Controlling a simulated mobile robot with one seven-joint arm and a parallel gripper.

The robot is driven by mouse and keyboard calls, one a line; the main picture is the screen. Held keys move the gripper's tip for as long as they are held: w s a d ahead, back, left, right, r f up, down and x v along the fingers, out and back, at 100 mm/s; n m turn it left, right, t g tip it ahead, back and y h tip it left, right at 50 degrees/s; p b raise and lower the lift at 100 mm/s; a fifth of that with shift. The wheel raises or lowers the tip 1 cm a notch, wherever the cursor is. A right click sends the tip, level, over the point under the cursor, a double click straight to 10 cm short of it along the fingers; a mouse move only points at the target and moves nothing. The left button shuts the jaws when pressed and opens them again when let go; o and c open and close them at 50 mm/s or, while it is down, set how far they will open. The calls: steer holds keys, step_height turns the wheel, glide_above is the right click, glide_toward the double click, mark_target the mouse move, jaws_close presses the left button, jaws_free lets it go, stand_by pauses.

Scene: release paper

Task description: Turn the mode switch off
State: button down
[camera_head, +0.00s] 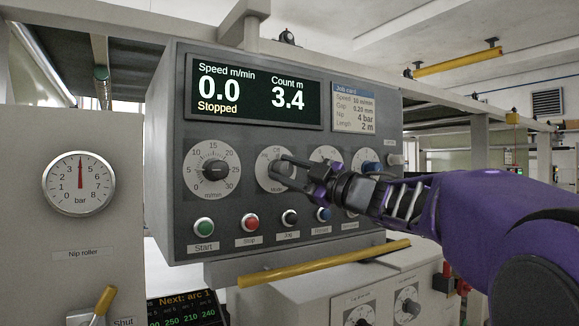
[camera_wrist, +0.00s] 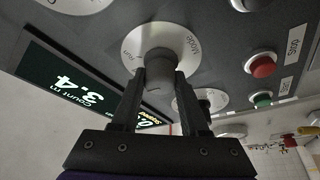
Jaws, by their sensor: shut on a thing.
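The mode switch (camera_head: 264,178) is a grey knob on a round pale dial on the control panel, between the speed dial and another dial. In the wrist view its knob (camera_wrist: 159,68) sits between my two fingertips, with "Run" and "Mode" lettering on the plate around it. My gripper (camera_head: 287,170) reaches in from the right and is shut on the knob; the wrist view shows a finger on each side (camera_wrist: 159,82). The fingers hide part of the dial, and I cannot tell which mark the knob points to.
The display (camera_head: 253,92) reads speed 0.0, "Stopped" and count 3.4. Below the dials are a green start button (camera_head: 204,226), a red stop button (camera_head: 249,223) and several small controls. A yellow bar (camera_head: 325,263) runs under the panel. A pressure gauge (camera_head: 78,184) is at left.

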steer(key=shift+n+g, duration=0.3)
steer(key=shift+n, duration=0.4)
steer(key=shift+c, duration=2.1)
jaws_free()
steer(key=shift+f, duration=0.1)
